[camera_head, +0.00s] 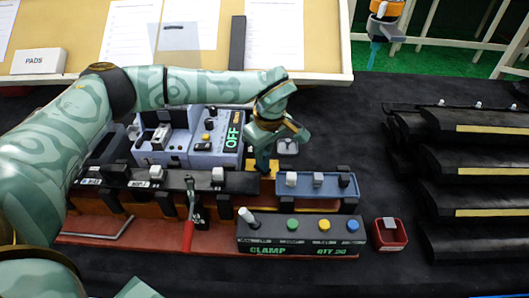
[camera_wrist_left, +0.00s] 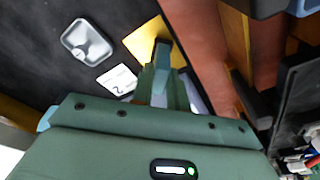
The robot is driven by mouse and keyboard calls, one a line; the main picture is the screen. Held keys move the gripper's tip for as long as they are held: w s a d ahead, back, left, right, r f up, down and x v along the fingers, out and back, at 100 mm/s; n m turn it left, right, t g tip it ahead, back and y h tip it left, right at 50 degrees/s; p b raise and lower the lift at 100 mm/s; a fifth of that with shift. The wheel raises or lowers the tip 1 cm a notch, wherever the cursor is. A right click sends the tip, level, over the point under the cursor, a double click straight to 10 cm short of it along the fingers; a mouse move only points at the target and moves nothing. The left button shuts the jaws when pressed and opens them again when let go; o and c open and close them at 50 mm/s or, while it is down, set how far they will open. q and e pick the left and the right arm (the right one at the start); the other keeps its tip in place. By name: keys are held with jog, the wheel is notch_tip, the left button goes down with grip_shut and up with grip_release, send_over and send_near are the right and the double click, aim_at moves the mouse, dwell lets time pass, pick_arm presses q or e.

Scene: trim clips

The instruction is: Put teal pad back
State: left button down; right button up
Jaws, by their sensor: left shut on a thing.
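My left gripper (camera_head: 263,158) reaches down behind the clamp fixture, beside the blue-grey machine with the green OFF display. In the left wrist view its fingers (camera_wrist_left: 165,75) are shut on a thin teal piece (camera_wrist_left: 162,56), which looks like the teal pad. The fingers hide most of it. A yellow square (camera_wrist_left: 143,36) lies just beyond the fingertips, with a white card marked 2 (camera_wrist_left: 118,80) next to it. I cannot tell whether the pad touches the yellow square. A white box labelled PADS (camera_head: 38,61) stands on the back shelf.
The fixture (camera_head: 120,232) has a red lever (camera_head: 188,235) and a button box marked CLAMP (camera_head: 298,235). A grey dish (camera_wrist_left: 87,40) lies near the gripper. A red tray (camera_head: 390,245) and black stacked trim (camera_head: 470,165) are at the right. Dark table between is clear.

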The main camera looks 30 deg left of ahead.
pick_arm(q)
jog(key=shift+f, duration=0.35)
pick_arm(e)
jog(key=shift+s+f, duration=0.1)
jog(key=shift+f, duration=0.1)
pick_arm(q)
jog(key=c, duration=1.6)
grip_release()
jog(key=shift+d, duration=0.2)
jog(key=shift+o, duration=1.2)
jog(key=shift+a, duration=0.15)
pick_arm(e)
jog(key=shift+w+d+f, duration=0.15)
jog(key=shift+w+d, duration=0.25)
jog(key=shift+d, duration=0.3)
pick_arm(q)
jog(key=shift+r, duration=0.15)
